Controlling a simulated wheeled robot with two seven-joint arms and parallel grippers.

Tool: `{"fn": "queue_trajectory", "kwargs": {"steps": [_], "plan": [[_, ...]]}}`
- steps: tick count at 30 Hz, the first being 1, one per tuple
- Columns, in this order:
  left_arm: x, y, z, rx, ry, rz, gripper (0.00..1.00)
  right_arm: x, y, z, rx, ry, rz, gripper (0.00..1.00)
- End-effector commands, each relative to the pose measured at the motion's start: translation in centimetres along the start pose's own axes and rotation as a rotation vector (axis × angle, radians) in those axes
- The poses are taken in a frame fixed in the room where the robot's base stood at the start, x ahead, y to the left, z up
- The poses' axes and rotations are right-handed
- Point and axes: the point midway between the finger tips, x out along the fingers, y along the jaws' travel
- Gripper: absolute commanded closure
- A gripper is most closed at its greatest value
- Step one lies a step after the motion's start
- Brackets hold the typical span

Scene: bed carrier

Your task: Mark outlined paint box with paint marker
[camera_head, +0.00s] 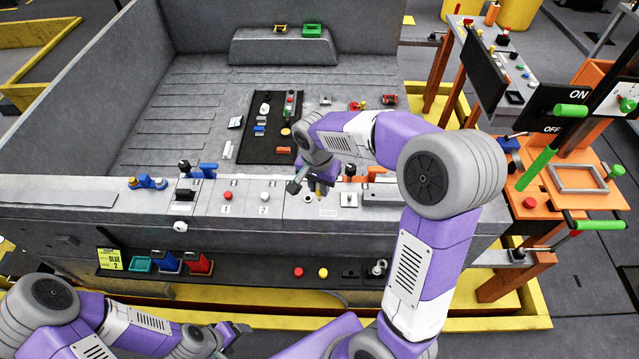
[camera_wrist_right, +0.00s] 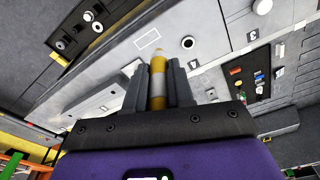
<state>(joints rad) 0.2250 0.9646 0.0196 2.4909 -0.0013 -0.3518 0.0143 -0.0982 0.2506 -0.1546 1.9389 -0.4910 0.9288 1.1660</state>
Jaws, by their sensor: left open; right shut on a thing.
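The outlined paint box (camera_head: 328,213) is a small pale rectangle on the front edge of the grey bed. It also shows in the right wrist view (camera_wrist_right: 148,39) as an empty white outline, just beyond the fingers. My right gripper (camera_wrist_right: 157,85) is shut on the yellow and white paint marker (camera_wrist_right: 157,90). The marker stands between the fingers and appears apart from the box. In the head view my right gripper (camera_head: 308,184) is over the ledge, just behind and left of the box. My left gripper (camera_head: 238,329) is open and empty at the bottom, well away.
Near the box are a round socket (camera_head: 308,198) and a switch plate (camera_head: 348,199). Red (camera_head: 227,195) and white (camera_head: 265,196) buttons sit further left. A black panel (camera_head: 268,150) with small parts lies behind. A lower shelf (camera_head: 225,272) holds blue and red items.

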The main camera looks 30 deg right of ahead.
Motion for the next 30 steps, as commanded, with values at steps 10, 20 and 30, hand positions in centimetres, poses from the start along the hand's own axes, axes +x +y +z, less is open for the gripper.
{"fn": "queue_trajectory", "kwargs": {"steps": [10,20,30], "plan": [[2.4,-0.9,-0.1,0.000,0.000,0.000,0.28,3.0,0.0,0.3,-0.001,0.001,0.001,1.00],[4.5,-1.7,-0.2,0.000,0.000,0.000,0.28,5.5,0.0,0.5,-0.001,0.001,0.000,1.00],[4.4,-1.6,-0.2,0.000,0.001,0.000,0.28,5.5,0.0,0.5,-0.001,0.001,0.000,1.00]]}}
